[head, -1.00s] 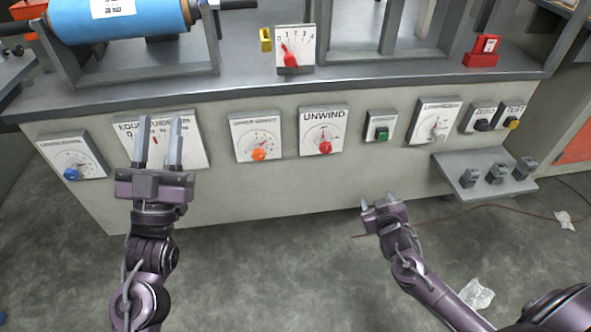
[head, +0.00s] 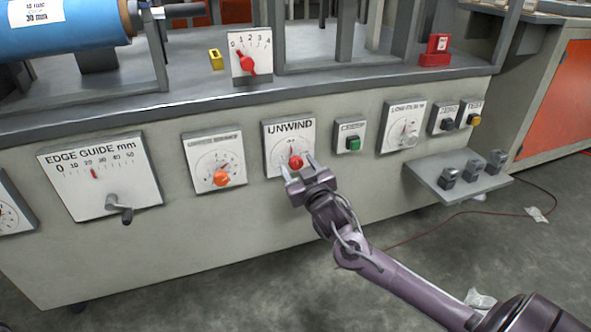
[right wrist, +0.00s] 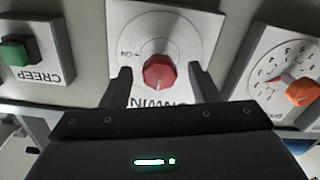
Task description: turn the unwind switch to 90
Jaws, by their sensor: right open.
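The unwind switch is a red knob (head: 296,162) on a white plate labelled UNWIND (head: 277,139), on the front of the grey cabinet. In the right wrist view the red knob (right wrist: 159,72) sits between the two dark fingers, and the plate (right wrist: 190,32) shows upside down. My right gripper (head: 297,168) is open, with its fingertips close to the knob, one on each side. I cannot tell whether the fingers touch it. The knob's exact setting is too small to read. My left gripper is out of view.
Left of the switch is an orange knob (head: 221,179), then the edge guide plate (head: 85,185) with a protruding crank. Right are a green button (head: 353,144) and a grey knob (head: 410,139). A grey shelf (head: 425,179) juts out at lower right.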

